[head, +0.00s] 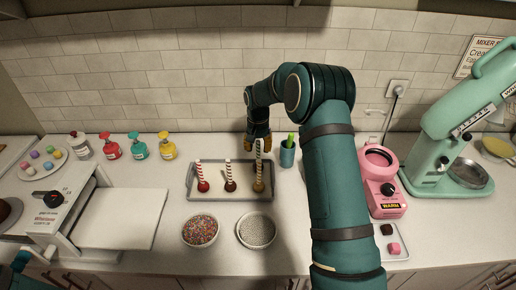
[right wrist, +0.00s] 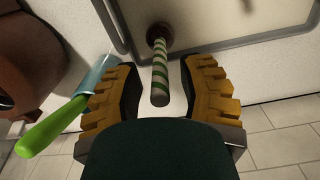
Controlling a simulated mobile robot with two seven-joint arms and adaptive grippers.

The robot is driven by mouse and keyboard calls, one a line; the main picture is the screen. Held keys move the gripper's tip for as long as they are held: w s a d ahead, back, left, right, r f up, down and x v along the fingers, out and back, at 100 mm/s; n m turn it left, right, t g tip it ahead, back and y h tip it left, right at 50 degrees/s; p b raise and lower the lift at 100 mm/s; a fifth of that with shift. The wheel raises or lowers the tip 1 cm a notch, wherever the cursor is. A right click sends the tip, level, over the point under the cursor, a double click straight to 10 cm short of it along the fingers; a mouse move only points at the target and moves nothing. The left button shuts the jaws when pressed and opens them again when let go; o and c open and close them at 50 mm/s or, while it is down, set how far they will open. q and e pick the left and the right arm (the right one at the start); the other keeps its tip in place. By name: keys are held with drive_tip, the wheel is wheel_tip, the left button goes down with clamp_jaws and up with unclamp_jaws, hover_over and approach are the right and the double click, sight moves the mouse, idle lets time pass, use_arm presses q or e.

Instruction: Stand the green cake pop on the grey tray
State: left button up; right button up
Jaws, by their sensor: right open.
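The grey tray (head: 205,195) lies on the counter. The green cake pop (head: 259,186) stands upright at its right end, ball down and stick up. In the right wrist view its green-and-white striped stick (right wrist: 160,75) points towards the camera, and its dark ball (right wrist: 159,33) is at the tray (right wrist: 235,42). My right gripper (head: 258,141) is over the stick's upper end. It also shows in the right wrist view (right wrist: 163,90), open, with the stick between its fingers and gaps on both sides. My left gripper does not show clearly.
Two cake pops with red-and-white sticks, one red (head: 203,186) and one brown (head: 230,185), stand on the tray. A teal cup (head: 287,155) with a green-handled tool is close to the right. Bowls of sprinkles (head: 200,230) and pearls (head: 257,231) stand in front.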

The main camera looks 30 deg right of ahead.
wheel_tip(320, 180, up, 11)
drive_tip(key=shift+r, duration=0.1)
idle(0.3)
drive_tip(key=shift+s, duration=0.1)
